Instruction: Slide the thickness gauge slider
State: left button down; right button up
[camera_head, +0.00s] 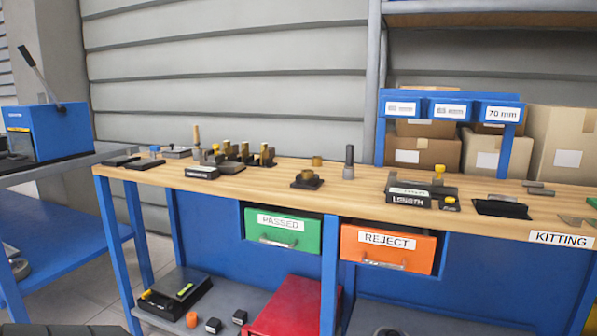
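I cannot tell for certain which device is the thickness gauge. A dark gauge block labelled LENGTH (407,200) stands on the right part of the wooden bench, with a yellow knob (439,172) upright at its back and a small yellow-topped dark piece (449,203) at its right. Another small dark device (201,173) with a white label too small to read stands near the bench's left end. A black device with a yellow knob (146,294) lies on the lower shelf.
Several dark and brass parts (266,156) stand on the bench (330,184) left of centre. A dark brass-topped fixture (306,180) and a grey upright peg (349,162) stand mid-bench. Green PASSED (283,236) and orange REJECT (388,252) drawers hang below. A blue machine (42,133) is left.

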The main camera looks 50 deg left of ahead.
aim_at(218, 158)
jog(key=i+j, duration=0.1)
jog(key=j, duration=1.4)
jog(key=i+j, duration=0.15)
jog(key=j, duration=0.6)
jog(key=i+j+u, duration=0.1)
jog(key=j+u, duration=0.2)
jog(key=i+j+u, duration=0.1)
jog(key=j+u, duration=0.2)
jog(key=j, duration=0.2)
jog(key=u, duration=0.85)
